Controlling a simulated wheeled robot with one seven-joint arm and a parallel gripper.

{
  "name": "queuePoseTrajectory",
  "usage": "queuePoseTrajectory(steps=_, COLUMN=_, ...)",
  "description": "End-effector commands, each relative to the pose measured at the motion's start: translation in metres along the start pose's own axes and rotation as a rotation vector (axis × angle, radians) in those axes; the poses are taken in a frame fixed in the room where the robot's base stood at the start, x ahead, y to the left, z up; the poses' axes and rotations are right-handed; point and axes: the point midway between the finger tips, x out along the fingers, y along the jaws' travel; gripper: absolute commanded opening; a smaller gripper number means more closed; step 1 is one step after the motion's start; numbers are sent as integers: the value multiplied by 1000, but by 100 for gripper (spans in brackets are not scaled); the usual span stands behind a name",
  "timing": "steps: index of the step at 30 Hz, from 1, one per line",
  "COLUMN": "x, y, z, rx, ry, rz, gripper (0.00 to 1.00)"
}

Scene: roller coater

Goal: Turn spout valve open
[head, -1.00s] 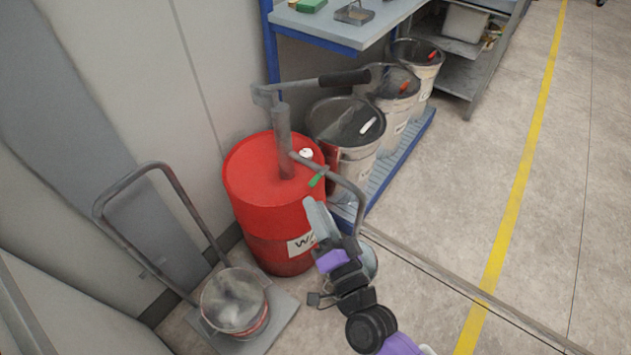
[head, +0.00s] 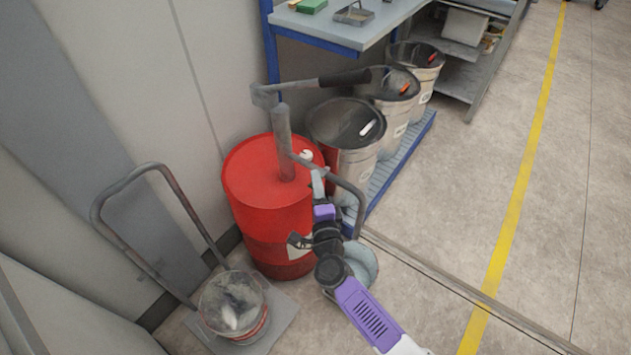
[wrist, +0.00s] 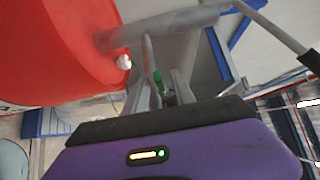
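The red drum (head: 255,185) carries a grey hand pump (head: 284,140) with a curved spout pipe (head: 350,187). The spout valve's green handle (wrist: 158,78) shows in the wrist view between my two fingers. In the head view my gripper hides this handle. My gripper (head: 317,182) is at the spout, right of the drum. It also shows in the wrist view (wrist: 163,88), where the fingers stand apart with a gap around the green handle. Contact with the handle cannot be told.
A grey bucket (head: 363,265) stands below the spout, partly behind my arm. Several lidded pails (head: 357,158) stand on a blue pallet behind the drum. A cart (head: 282,307) with a round container is at left. The pump lever (head: 320,82) reaches right. Floor at right is clear.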

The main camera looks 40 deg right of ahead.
Motion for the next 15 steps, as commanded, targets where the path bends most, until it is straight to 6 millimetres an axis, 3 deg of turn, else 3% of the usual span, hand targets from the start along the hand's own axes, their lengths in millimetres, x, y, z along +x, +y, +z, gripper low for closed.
queuePoseTrajectory(steps=4, x=12, y=0, z=0, rx=0, ry=1, rz=0, gripper=31)
queuePoseTrajectory(steps=13, x=14, y=0, z=-1, rx=-1, ry=1, rz=0, gripper=31)
queuePoseTrajectory(steps=15, x=14, y=0, z=-1, rx=-1, ry=1, rz=0, gripper=19)
